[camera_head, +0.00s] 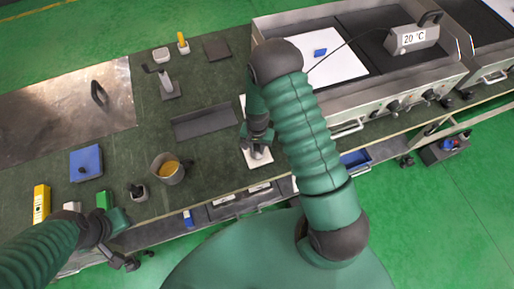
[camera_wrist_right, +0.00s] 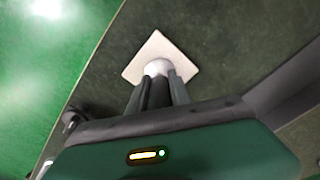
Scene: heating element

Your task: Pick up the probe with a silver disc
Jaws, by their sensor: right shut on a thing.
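My right gripper (camera_head: 257,146) is over the front edge of the dark green worktop, fingers pointing down. In the right wrist view, the gripper (camera_wrist_right: 158,82) is shut on a probe, whose pale round end (camera_wrist_right: 157,67) shows between the fingertips. The probe is over a white square plate (camera_wrist_right: 174,49), also seen in the head view (camera_head: 257,160). Whether the probe touches the plate I cannot tell. My left gripper (camera_head: 122,258) is low at the left near the worktop's front edge; its fingers are too unclear to judge.
A metal appliance (camera_head: 354,97) with knobs carries a white sheet (camera_head: 340,62), a blue block (camera_head: 320,52) and a "20 °C" display box (camera_head: 413,38) with a black cable. A metal cup (camera_head: 166,170), blue box (camera_head: 87,162) and grey tray (camera_head: 203,122) stand left.

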